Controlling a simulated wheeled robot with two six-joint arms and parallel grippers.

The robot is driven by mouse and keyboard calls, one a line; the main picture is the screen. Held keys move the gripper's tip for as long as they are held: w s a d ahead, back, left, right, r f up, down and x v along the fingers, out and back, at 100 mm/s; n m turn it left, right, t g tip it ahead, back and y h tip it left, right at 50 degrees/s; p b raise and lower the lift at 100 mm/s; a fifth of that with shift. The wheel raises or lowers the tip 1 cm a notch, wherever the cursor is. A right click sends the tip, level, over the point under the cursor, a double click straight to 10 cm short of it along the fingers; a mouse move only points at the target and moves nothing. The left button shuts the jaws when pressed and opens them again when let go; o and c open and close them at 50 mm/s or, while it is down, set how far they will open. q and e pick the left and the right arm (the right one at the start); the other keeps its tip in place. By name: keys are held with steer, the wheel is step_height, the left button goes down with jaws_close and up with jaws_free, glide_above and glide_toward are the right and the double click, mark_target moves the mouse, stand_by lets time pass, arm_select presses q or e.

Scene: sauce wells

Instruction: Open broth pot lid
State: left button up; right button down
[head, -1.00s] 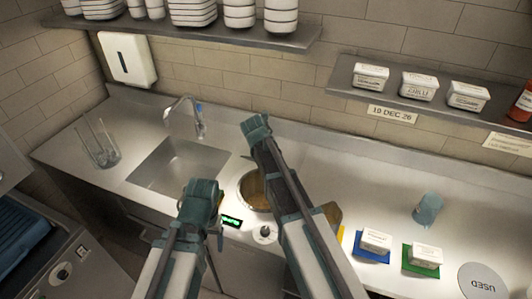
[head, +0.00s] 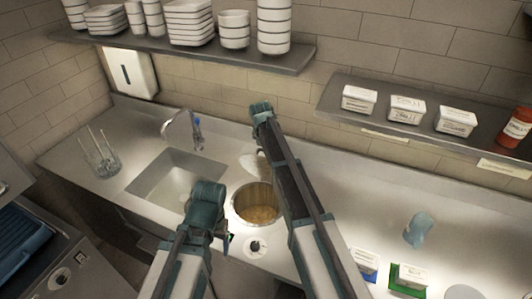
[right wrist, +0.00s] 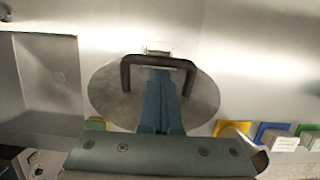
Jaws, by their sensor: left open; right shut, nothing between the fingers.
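The broth pot (head: 240,203) is a round metal well in the counter, uncovered, with brown broth (head: 260,214) inside. Its lid (head: 249,164) shows as a pale disc behind the opening, partly hidden by my right arm. In the right wrist view the lid (right wrist: 108,95) is a grey disc with a black bar handle (right wrist: 126,74). My right gripper (head: 261,108) is shut and empty beyond the pot; in the wrist view its fingers (right wrist: 160,82) overlap the lid and reach the handle. I cannot tell whether they touch. My left gripper (head: 207,192) is open, left of the pot.
A sink (head: 180,178) with a tap (head: 180,121) lies to the left. A glass holder (head: 102,158) stands farther left. A blue cup (head: 418,230) and labelled tubs on coloured squares (head: 410,277) are to the right. Shelves hang above the counter.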

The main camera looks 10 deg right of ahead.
steer(key=w+d, duration=0.6)
steer(key=w, duration=0.2)
steer(key=shift+w+f+g+y+b, duration=0.3)
steer(key=shift+w+f+g+b, duration=0.05)
steer(key=shift+f+g+b, duration=0.1)
steer(key=shift+r, duration=0.1)
